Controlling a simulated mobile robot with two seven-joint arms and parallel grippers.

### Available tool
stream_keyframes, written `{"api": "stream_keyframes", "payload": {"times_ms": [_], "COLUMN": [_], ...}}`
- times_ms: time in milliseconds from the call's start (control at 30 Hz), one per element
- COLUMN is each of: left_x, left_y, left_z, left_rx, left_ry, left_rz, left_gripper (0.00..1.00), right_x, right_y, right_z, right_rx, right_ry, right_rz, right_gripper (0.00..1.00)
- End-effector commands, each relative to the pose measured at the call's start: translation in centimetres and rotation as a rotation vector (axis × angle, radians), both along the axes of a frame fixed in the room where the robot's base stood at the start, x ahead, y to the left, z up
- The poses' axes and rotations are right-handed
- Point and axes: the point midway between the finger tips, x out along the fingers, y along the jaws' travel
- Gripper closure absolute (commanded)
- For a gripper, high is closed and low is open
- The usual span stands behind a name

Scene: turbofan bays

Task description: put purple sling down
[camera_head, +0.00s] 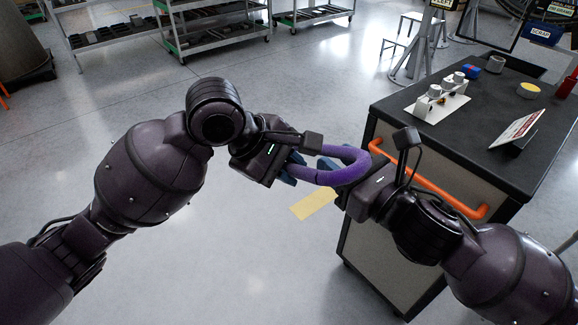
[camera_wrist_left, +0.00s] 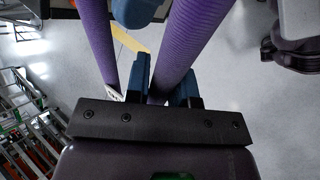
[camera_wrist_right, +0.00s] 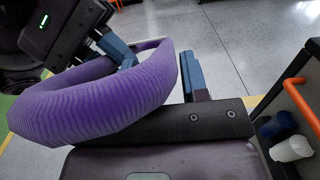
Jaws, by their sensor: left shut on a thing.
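The purple sling (camera_head: 325,175) is a thick ribbed loop, held in the air between my two grippers in front of the cart. My left gripper (camera_head: 292,169) is shut on one strand of it. In the left wrist view, the sling (camera_wrist_left: 190,40) passes between the blue fingers and a second strand runs to the left. My right gripper (camera_head: 343,190) is at the loop's other end. In the right wrist view, the sling (camera_wrist_right: 95,100) covers one finger and the other finger stands beside it, so its grip is unclear.
A dark-topped cart (camera_head: 440,125) with an orange handle (camera_head: 430,182) stands close on the right. A white fixture (camera_head: 437,103), a sign (camera_head: 518,128) and small parts stand on its top. Shelf racks (camera_head: 215,35) stand at the back. The grey floor on the left is open.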

Motion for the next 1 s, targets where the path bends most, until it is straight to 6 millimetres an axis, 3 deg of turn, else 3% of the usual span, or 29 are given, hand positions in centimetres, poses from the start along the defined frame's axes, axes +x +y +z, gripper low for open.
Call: {"api": "stream_keyframes", "payload": {"times_ms": [67, 433, 767, 1000], "left_x": [0.0, 0.0, 0.0, 0.0], "left_y": [0.0, 0.0, 0.0, 0.0], "left_z": [0.1, 0.0, 0.0, 0.0], "left_rx": [-0.001, -0.001, -0.001, -0.001], "left_ry": [-0.001, 0.0, 0.0, 0.0], "left_rz": [-0.001, 0.0, -0.001, -0.001], "left_gripper": [1.0, 1.0, 1.0, 1.0], "right_x": [0.0, -0.4, -4.1, -5.6], "right_y": [0.0, -0.5, -3.5, -4.8], "right_z": [0.0, -0.1, -0.2, -0.3], "right_rx": [0.0, -0.001, -0.003, -0.002], "right_ry": [0.0, 0.002, 0.003, 0.004], "right_rz": [-0.001, -0.002, -0.001, -0.002], "right_gripper": [0.47, 0.47, 0.47, 0.47]}}
